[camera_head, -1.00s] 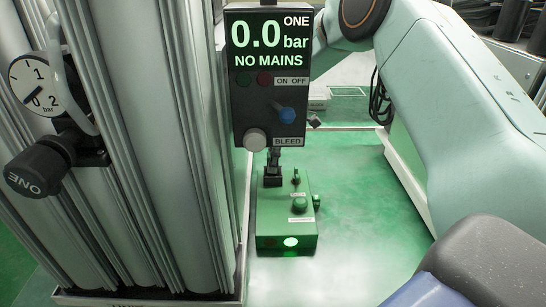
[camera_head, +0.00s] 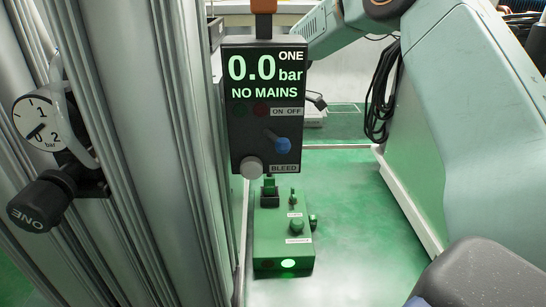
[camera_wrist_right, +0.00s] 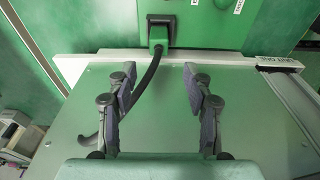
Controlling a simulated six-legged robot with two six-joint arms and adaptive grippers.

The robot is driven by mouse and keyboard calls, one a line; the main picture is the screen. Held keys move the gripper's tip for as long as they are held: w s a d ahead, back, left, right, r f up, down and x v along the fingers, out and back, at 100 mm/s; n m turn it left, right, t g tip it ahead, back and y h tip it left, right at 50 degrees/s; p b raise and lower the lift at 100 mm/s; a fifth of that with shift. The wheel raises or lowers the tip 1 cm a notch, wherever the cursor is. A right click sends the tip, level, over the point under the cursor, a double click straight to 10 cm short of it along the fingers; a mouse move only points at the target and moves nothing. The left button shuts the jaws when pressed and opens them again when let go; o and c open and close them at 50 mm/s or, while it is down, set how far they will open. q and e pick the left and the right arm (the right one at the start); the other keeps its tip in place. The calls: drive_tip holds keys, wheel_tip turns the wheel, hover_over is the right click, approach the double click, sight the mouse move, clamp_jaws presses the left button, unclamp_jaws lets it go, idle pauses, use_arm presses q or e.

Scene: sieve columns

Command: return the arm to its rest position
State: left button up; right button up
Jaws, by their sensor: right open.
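My right gripper (camera_wrist_right: 160,72) shows in the right wrist view with its two dark fingers apart and nothing between them. It is above a pale grey-green plate; a black cable crosses the view behind its left finger. The cable runs from a black plug (camera_wrist_right: 158,27) on a green box (camera_wrist_right: 217,20), beyond the fingertips. The fingers appear clear of the box; contact with the cable cannot be told. In the head view, I cannot pick out the right gripper with certainty. My left gripper is in neither view.
In the head view a dark control panel (camera_head: 264,140) reads 0.0 bar, NO MAINS. The green box (camera_head: 283,240) with a lit lamp is below it. Metal columns (camera_head: 150,150) and a gauge (camera_head: 42,122) fill the left. Green floor (camera_head: 350,210) is open right of the box.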

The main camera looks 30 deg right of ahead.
drive_tip(key=shift+s+d+r, duration=0.1)
drive_tip(key=shift+d+r, duration=0.05)
drive_tip(key=shift+r, duration=0.5)
drive_tip(key=shift+r, duration=0.1)
